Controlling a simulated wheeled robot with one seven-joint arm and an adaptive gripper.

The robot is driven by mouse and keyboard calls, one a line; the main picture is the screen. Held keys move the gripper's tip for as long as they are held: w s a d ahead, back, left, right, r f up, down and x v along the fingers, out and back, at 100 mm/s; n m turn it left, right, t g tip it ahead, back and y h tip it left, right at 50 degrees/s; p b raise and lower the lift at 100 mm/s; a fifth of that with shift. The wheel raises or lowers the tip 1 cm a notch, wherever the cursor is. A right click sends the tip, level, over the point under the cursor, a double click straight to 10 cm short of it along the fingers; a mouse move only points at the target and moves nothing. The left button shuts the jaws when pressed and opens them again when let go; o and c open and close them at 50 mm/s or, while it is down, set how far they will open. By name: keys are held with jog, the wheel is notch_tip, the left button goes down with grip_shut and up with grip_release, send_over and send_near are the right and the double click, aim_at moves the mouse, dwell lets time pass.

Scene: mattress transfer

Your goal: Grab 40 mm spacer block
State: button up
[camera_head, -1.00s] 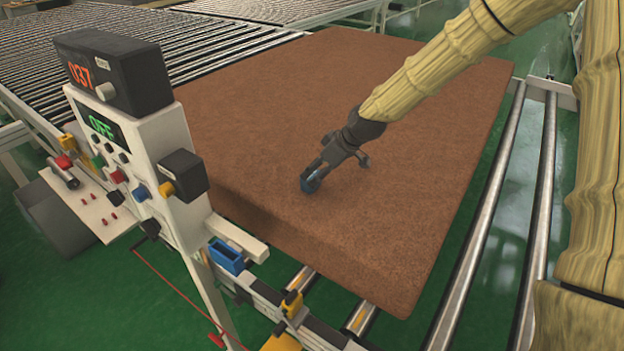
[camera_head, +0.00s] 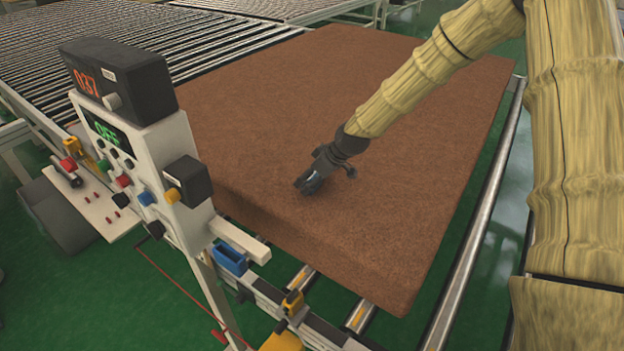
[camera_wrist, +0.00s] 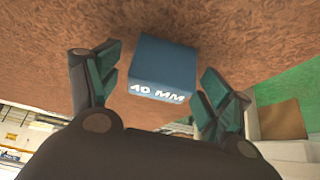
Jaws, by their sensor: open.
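The spacer block (camera_wrist: 163,68) is a blue block with white "40 MM" lettering on its near face. In the wrist view it sits against the brown mattress (camera_head: 400,140), between and slightly beyond my fingertips. My gripper (camera_head: 306,187) is low over the mattress near its front left part. The wrist view shows its fingers (camera_wrist: 162,72) spread, one on each side of the block, with a gap on the left. The right fingertip is close to the block; contact cannot be told. In the head view my gripper hides the block.
A white control post (camera_head: 160,165) with a black display box (camera_head: 115,85) stands left of the mattress. A blue holder (camera_head: 230,258) and yellow parts are on the rail in front. Metal rollers lie behind and to the right. The mattress top around my gripper is clear.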

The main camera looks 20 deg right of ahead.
jog(key=shift+w+f, duration=0.1)
jog(key=shift+f, duration=0.15)
jog(key=c, duration=1.1)
jog(key=shift+r, duration=0.15)
jog(key=shift+c, duration=0.2)
